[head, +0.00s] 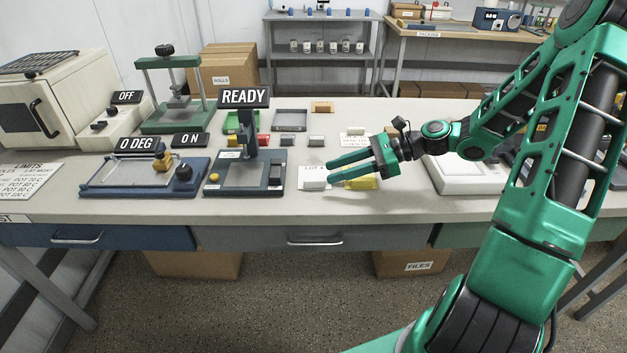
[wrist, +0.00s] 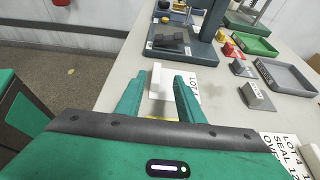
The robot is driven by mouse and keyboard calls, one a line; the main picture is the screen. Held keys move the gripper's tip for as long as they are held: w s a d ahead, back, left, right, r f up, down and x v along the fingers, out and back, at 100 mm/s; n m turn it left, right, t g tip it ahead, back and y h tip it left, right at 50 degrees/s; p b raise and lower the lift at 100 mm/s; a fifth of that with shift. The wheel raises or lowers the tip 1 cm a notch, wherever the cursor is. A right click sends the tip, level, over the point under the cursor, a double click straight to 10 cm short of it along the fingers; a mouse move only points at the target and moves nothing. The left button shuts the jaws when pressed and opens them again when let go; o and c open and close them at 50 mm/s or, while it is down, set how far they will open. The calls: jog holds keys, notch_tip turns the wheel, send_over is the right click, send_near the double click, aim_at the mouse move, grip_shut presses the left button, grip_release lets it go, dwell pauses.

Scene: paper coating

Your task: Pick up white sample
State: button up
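A small white block, the white sample (head: 314,184), sits on a paper labelled LOT on the bench, right of the READY device. My gripper (head: 330,171) is open, its green fingers pointing left with the tips beside and partly over the white block. In the wrist view the white sample (wrist: 156,80) shows in the gap between the fingertips (wrist: 159,82), nearer the left finger. Whether a finger touches it, I cannot tell. The gripper's body hides the near part of the paper.
A yellow block (head: 362,183) lies just under my gripper. The READY device (head: 243,176) stands to the left, with grey blocks (head: 316,141) and a grey tray (head: 290,121) behind. Another white block (head: 356,130) lies farther back. The bench front edge is close.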

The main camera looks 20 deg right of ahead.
aim_at(317, 179)
jog(key=shift+s+x, duration=0.15)
jog(key=shift+x, duration=1.15)
jog(key=shift+s+x, duration=0.1)
jog(key=shift+x, duration=1.25)
jog(key=shift+f, duration=0.15)
grip_shut()
